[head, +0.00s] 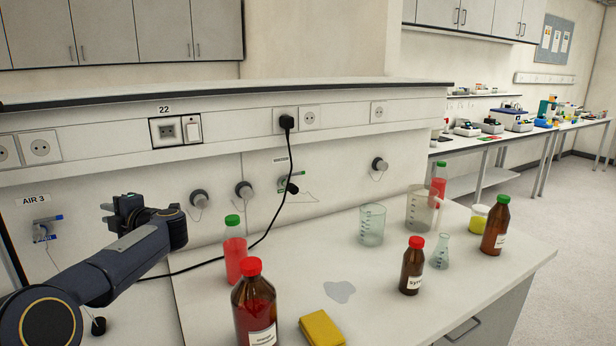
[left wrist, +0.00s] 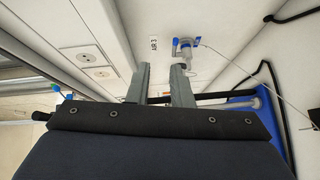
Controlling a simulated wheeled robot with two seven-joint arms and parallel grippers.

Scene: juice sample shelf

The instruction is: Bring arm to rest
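My left arm comes in from the left in the head view. Its left gripper (head: 122,207) is raised in front of the wall panel, left of the bottles and apart from them. In the left wrist view the two grey fingers of the left gripper (left wrist: 161,75) stand apart with nothing between them. A red juice bottle with a green cap (head: 235,265) stands on the counter (head: 395,318) to the right of the arm. A second green-capped red bottle (head: 438,188) stands at the back right, partly hidden by a beaker. My right gripper is not in view.
A large brown red-capped bottle (head: 255,308), a yellow sponge (head: 321,328), a small brown bottle (head: 412,268), a flask (head: 441,252), beakers (head: 371,226) and another brown bottle (head: 495,228) occupy the counter. A black cable (head: 283,205) hangs near the arm. Blue-handled air valves (left wrist: 186,44) project from the wall.

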